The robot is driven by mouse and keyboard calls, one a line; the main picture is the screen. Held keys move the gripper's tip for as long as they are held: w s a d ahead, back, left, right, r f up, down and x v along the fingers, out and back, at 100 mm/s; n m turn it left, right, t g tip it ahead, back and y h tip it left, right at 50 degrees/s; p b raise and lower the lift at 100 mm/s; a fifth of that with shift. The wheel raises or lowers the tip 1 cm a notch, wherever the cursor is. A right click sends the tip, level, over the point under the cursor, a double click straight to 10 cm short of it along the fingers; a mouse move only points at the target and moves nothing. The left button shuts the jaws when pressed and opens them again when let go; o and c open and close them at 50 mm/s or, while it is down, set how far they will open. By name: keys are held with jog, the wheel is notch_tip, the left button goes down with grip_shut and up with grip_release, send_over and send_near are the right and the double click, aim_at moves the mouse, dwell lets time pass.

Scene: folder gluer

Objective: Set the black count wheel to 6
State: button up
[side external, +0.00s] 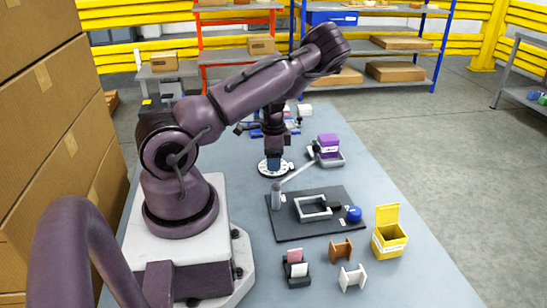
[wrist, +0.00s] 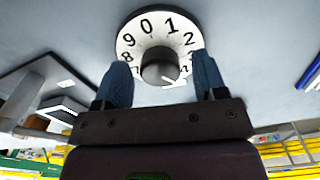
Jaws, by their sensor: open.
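The count wheel is a round white dial (wrist: 140,40) with black digits and a black knob (wrist: 158,68) at its middle. In the wrist view 8, 9, 0, 1 and 2 are readable, and part of another digit shows beside the right finger. A white pointer (wrist: 176,82) sticks out from the knob to the lower right. The digits on the near side are hidden. My gripper (wrist: 163,72) is open, with one blue finger on each side of the knob; I cannot tell if they touch it. In the side view my gripper (side external: 274,163) points down over the white dial (side external: 264,171).
A black mat (side external: 290,229) with a grey frame (side external: 312,208) and a blue round part (side external: 354,214) lies in front of the dial. A purple block (side external: 328,145) sits on a grey device to the right. A yellow box (side external: 390,240) stands open at the front right.

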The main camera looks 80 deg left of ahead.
jog(key=c, duration=0.9)
jog(key=shift+m, duration=0.3)
jog(key=m, duration=0.9)
jog(key=shift+m, duration=2.2)
